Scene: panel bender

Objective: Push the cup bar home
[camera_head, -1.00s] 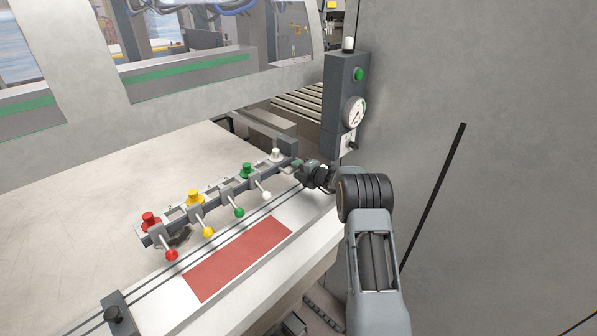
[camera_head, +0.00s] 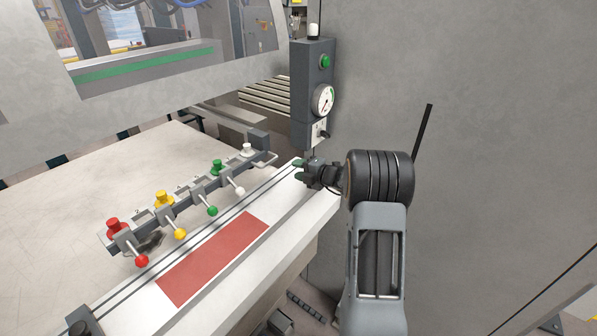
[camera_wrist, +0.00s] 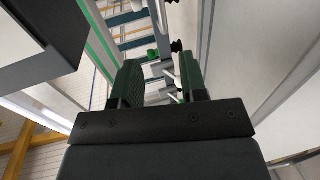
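The cup bar (camera_head: 183,208) is a dark grey bar on the pale table. It carries red, yellow, green and white knobs, with ball-tipped levers in the same colours along its front. A pale looped handle (camera_head: 266,159) shows at its right end, beside a dark upright block (camera_head: 258,139). My gripper (camera_head: 299,171) is just right of the handle, apart from it, over the table's right end. The wrist view shows its two green-padded fingers (camera_wrist: 159,84) open. A small green knob (camera_wrist: 152,54) and a black knob (camera_wrist: 176,45) appear beyond them; I cannot tell which parts these are.
A grey control post (camera_head: 313,95) with a green button and dial gauge stands just behind my gripper. A large grey machine wall (camera_head: 490,130) fills the right side. A red mat (camera_head: 213,260) lies in front of the bar. A dark stop knob (camera_head: 80,328) is at front left.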

